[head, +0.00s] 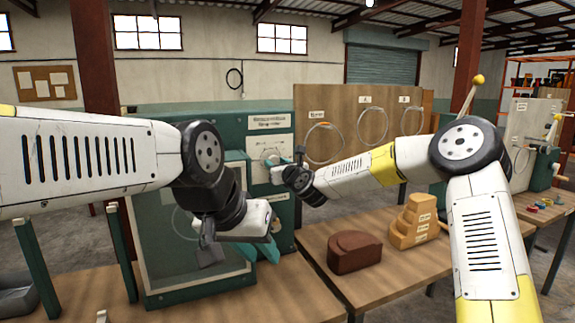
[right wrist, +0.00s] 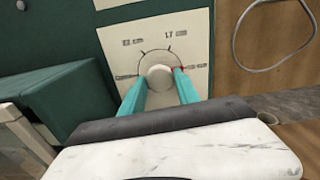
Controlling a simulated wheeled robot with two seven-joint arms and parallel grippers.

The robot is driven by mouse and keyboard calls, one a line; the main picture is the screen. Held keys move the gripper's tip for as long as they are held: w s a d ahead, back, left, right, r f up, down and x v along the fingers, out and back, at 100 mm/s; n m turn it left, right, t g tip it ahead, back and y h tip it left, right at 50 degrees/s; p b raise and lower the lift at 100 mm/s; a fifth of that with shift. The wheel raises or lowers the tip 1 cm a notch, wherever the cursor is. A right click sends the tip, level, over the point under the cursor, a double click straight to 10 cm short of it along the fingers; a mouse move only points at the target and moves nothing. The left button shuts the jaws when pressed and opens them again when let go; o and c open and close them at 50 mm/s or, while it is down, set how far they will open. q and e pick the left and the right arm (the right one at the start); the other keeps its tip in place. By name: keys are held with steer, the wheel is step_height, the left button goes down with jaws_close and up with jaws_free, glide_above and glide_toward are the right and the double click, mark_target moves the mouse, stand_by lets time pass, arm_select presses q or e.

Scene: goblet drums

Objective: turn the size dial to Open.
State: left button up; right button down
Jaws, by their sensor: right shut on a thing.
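The size dial is a pale round knob (right wrist: 160,77) on a white plate with an arc, tick marks and several small labels, too blurred to read fully. In the head view the dial plate (head: 262,146) is on the front of the green machine, and my right gripper (head: 277,162) reaches it from the right. In the right wrist view my right gripper (right wrist: 161,82) has its two teal fingers on either side of the knob, shut on it. The knob's pointing direction is not clear. My left gripper (head: 262,250) hangs before the machine's lower part, away from the dial, its finger gap unclear.
The green machine (head: 270,123) has a clear-fronted case (head: 165,245) below left of the dial. A wooden board with wire rings (head: 325,143) stands behind. A brown block (head: 354,252) and stepped tan blocks (head: 414,222) sit on the right table.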

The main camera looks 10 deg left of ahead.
steer(key=n, duration=0.4)
steer(key=shift+n, duration=0.4)
steer(key=n, duration=1.3)
steer(key=shift+n, duration=0.3)
steer(key=n, duration=0.4)
steer(key=shift+n, duration=0.3)
steer(key=n, duration=0.3)
steer(key=shift+n, duration=0.3)
steer(key=n, duration=0.4)
steer(key=shift+f+n, duration=0.1)
steer(key=shift+n, duration=2.1)
